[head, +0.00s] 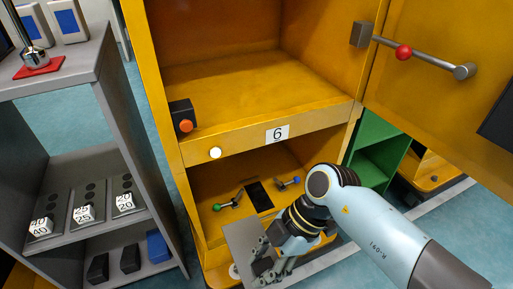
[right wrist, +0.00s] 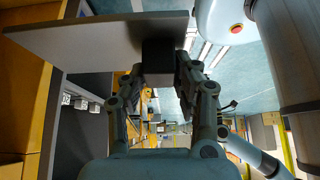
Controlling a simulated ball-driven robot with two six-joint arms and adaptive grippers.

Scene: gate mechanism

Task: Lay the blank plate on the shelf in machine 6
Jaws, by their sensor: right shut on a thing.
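Machine 6 (head: 171,95) is a yellow cabinet with a "6" label (head: 277,133) on its front rail. Its door (head: 435,75) stands open to the right. The upper compartment's flat floor (head: 255,88) is bare. My right gripper (head: 270,264) is low in front of the lower compartment, shut on the grey blank plate (head: 239,243). In the right wrist view, the plate (right wrist: 95,42) extends left from a dark block (right wrist: 158,56) between the fingers (right wrist: 165,75). The plate is apart from the upper floor. My left gripper is not in view.
The lower compartment holds a green-knobbed lever (head: 228,202), a blue-knobbed lever (head: 289,183) and a dark slot (head: 259,195). An orange button (head: 185,126) is on the left post. A grey rack (head: 130,120) with numbered blocks stands left. The door's red-balled bar (head: 404,52) juts out.

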